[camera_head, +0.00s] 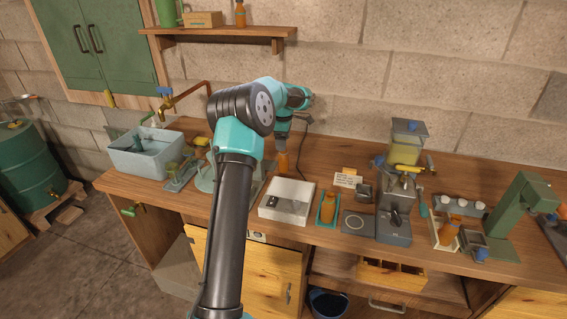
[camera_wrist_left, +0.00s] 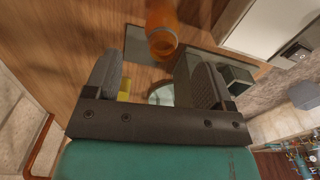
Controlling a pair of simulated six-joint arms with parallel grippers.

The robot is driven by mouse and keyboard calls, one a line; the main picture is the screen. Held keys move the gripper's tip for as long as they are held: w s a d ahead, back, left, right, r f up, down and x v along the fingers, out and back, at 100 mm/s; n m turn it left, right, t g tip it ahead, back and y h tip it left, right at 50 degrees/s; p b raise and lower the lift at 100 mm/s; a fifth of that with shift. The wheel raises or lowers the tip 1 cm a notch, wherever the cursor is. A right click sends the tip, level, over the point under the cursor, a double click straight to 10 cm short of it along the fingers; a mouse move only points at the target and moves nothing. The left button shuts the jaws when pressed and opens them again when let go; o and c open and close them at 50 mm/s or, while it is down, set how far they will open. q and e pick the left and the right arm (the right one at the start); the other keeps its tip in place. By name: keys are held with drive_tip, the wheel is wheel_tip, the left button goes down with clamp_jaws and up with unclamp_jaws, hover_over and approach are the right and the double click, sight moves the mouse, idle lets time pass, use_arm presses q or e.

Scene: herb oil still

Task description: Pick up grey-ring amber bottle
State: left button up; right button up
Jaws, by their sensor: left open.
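My left gripper (camera_head: 283,137) reaches over the bench, fingers pointing down, just above an amber bottle (camera_head: 282,161) behind the white box. In the left wrist view, an amber bottle (camera_wrist_left: 161,32) lies just beyond the open, empty fingers of the left gripper (camera_wrist_left: 156,78), apart from them. Other amber bottles are on a teal tray (camera_head: 317,220), where one bottle (camera_head: 328,208) stands, in a crate at the right, where one bottle (camera_head: 448,231) tilts, and on the wall shelf, where one bottle (camera_head: 240,14) stands. I cannot make out a grey ring on any of them.
A white box-like scale (camera_head: 287,190) stands close in front of the gripper. A small card (camera_head: 347,180), a grinder-like device (camera_head: 397,210) and a green press (camera_head: 522,215) stand to the right. A grey-blue basin (camera_head: 150,160) is at the left. My arm hides part of the bench.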

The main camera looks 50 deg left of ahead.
sight(284, 155)
use_arm(q)
drive_tip(key=shift+f, duration=0.85)
drive_tip(key=shift+d+f, duration=0.15)
drive_tip(key=shift+f, duration=2.45)
drive_tip(key=c, duration=1)
